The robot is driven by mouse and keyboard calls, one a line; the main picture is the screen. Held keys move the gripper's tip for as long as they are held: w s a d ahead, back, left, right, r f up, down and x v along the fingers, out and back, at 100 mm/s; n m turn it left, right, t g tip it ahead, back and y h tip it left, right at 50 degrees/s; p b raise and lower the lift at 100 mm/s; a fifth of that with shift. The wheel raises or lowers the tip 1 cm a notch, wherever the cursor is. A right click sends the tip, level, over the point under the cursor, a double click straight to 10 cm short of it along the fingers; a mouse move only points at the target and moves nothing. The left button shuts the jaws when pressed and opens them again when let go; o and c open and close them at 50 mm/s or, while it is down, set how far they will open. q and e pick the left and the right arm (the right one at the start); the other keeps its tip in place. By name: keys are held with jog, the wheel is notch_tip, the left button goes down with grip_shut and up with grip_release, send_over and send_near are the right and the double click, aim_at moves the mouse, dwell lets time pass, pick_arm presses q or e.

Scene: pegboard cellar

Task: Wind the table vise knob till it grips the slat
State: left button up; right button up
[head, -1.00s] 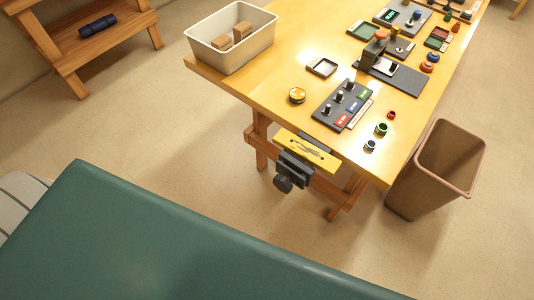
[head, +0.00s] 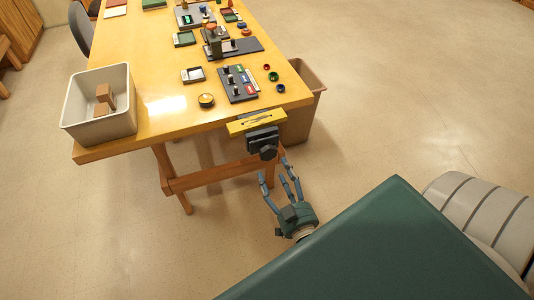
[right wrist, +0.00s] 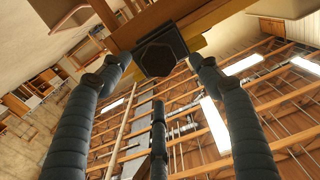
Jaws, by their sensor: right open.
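The table vise (head: 262,137) is fixed at the near edge of the yellow table, with its dark knob (head: 268,153) facing me. The yellow slat (head: 241,126), with a dark mark on it, lies crosswise at the top of the vise. Whether the jaws touch it I cannot tell. My right gripper (head: 279,177) is open and empty just below the knob, fingers pointing to it. In the right wrist view the knob (right wrist: 160,56) lies beyond and between the spread fingertips, apparently untouched. A strip of the slat (right wrist: 213,18) shows behind it. My left gripper is not in view.
The table (head: 150,112) holds a pale bin (head: 84,126) with wooden blocks, a round yellow-topped item (head: 206,100), and a switch panel (head: 236,86). A brown waste bin (head: 303,105) stands right of the vise. The floor around my right gripper is clear.

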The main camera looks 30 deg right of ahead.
aim_at(269, 157)
jog(key=x, duration=0.7)
jog(key=shift+s+d+f+p, duration=0.1)
jog(key=shift+d+p, duration=0.1)
jog(key=shift+p, duration=0.15)
jog(key=shift+x, duration=0.85)
jog(key=shift+a+f, duration=0.1)
jog(key=shift+a, duration=0.05)
jog(key=c, duration=1.2)
